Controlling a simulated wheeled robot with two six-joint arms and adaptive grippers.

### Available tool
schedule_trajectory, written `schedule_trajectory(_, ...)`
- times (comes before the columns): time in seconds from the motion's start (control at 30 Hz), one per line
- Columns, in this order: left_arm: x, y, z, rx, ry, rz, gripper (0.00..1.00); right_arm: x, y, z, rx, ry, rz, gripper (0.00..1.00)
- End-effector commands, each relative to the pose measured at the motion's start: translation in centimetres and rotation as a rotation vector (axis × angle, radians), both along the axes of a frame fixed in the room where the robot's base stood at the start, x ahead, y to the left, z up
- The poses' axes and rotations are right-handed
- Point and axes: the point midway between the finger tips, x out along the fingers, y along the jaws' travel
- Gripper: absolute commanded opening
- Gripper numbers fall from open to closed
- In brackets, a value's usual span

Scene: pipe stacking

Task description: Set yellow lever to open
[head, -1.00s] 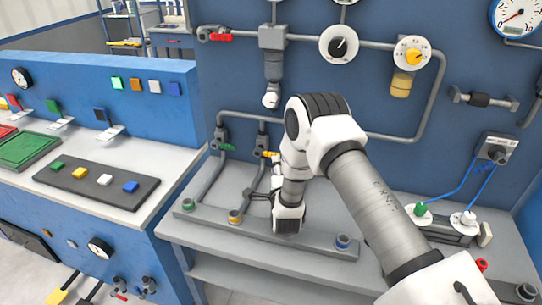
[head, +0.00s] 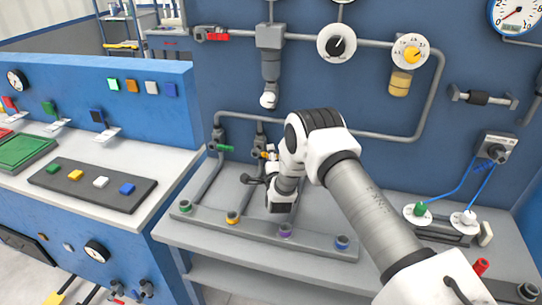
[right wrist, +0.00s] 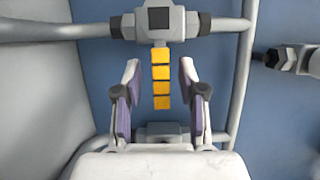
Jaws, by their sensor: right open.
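The yellow lever (head: 269,155) sits on a grey valve of the back panel's pipework, partly hidden by my right arm. In the right wrist view the yellow lever (right wrist: 161,78) is a ribbed handle, lying in line with the valve body (right wrist: 160,22) at the top. My right gripper (right wrist: 161,72) is open, with one finger on each side of the lever and a visible gap on both sides. In the head view the right gripper (head: 257,168) is close to the lever, mostly side-on. My left gripper is not in view.
A green lever (head: 225,148) is on the neighbouring valve to the left. A red lever (head: 217,37) is on the upper pipe. A grey bar with coloured rings (head: 258,229) lies on the bench below. Pipes (head: 345,131) run along the panel.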

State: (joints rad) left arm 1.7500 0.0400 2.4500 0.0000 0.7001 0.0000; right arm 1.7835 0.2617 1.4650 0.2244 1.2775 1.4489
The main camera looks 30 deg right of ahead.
Motion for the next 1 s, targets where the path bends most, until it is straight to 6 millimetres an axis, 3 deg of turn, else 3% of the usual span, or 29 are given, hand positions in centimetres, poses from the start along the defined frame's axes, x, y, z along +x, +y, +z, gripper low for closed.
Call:
schedule_trajectory(0.03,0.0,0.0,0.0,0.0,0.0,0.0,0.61,0.0,0.0,0.0,0.0,0.0,0.0,0.3)
schedule_trajectory(0.1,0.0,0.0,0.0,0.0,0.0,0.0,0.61,0.0,0.0,0.0,0.0,0.0,0.0,0.05)
schedule_trajectory(0.13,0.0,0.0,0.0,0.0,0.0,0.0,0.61,0.0,0.0,0.0,0.0,0.0,0.0,0.0)
schedule_trajectory(0.6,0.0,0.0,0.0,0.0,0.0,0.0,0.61,0.0,0.0,0.4,-0.025,0.026,-0.001,0.0)
schedule_trajectory(1.0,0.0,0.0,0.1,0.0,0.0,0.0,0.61,0.2,0.2,1.8,-0.189,0.22,0.0,0.0)
